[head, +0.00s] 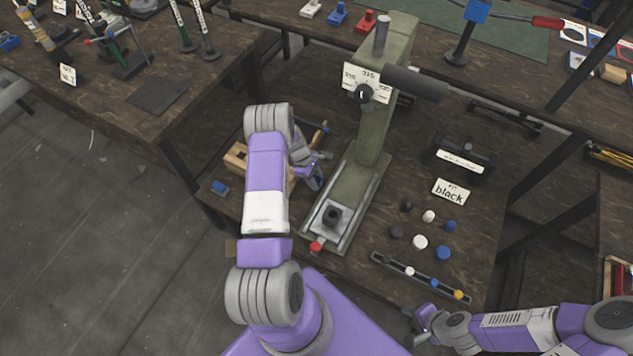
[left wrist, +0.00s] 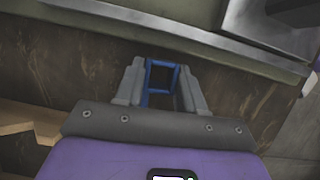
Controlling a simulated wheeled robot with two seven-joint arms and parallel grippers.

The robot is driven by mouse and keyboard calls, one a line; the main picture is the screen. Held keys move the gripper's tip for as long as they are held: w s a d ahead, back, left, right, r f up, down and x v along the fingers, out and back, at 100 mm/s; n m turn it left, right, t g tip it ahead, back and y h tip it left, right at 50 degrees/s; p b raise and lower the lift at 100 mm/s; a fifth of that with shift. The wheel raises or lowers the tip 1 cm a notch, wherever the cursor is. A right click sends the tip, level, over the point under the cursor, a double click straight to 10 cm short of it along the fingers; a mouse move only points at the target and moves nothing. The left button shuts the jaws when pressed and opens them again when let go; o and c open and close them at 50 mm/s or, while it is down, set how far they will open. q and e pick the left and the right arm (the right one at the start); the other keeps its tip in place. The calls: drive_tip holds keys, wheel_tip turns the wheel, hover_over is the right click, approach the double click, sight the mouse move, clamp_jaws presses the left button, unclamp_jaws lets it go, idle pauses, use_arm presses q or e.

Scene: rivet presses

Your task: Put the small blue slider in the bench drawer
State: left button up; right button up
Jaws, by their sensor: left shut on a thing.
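My left gripper (head: 314,172) is beside the green press column, above the bench. In the left wrist view the fingers (left wrist: 160,85) are shut on a small blue slider (left wrist: 163,65), a blue piece with a rectangular opening. In the head view the held piece is too hidden to make out. A second small blue piece (head: 219,187) lies on the bench left of my left arm. My right gripper (head: 421,325) is low at the front right, and its fingers are too small to judge. I cannot make out an open drawer.
A light wooden piece (head: 236,157) is partly behind my left arm. Black, white and blue knobs (head: 420,241) and a strip holder (head: 425,280) lie to the right.

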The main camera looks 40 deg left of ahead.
use_arm(q)
drive_tip(key=shift+f, duration=0.4)
drive_tip(key=shift+f, duration=0.25)
drive_tip(key=o, duration=1.1)
drive_tip(key=shift+r, duration=0.1)
